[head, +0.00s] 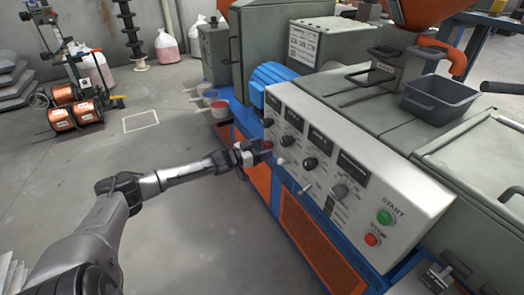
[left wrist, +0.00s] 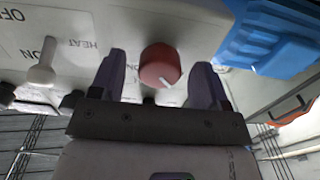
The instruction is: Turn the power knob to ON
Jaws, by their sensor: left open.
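The power knob is a red round knob (left wrist: 160,66) with a white pointer mark. It sits on the light control panel (head: 345,160) and shows between the fingertips of my left gripper (left wrist: 162,82) in the left wrist view. The two dark fingers are apart, one on each side of the knob, with visible gaps. In the head view my left gripper (head: 256,152) is at the panel's left end, and the knob (head: 268,145) is partly hidden there. The knob's own label is not readable. My right gripper is not in view.
A white toggle switch (left wrist: 41,68) marked OFF, ON and HEAT is beside the knob. Several black knobs, a green START button (head: 385,217) and a red button (head: 372,239) are along the panel. A blue motor (head: 270,82) is close behind the panel's left end.

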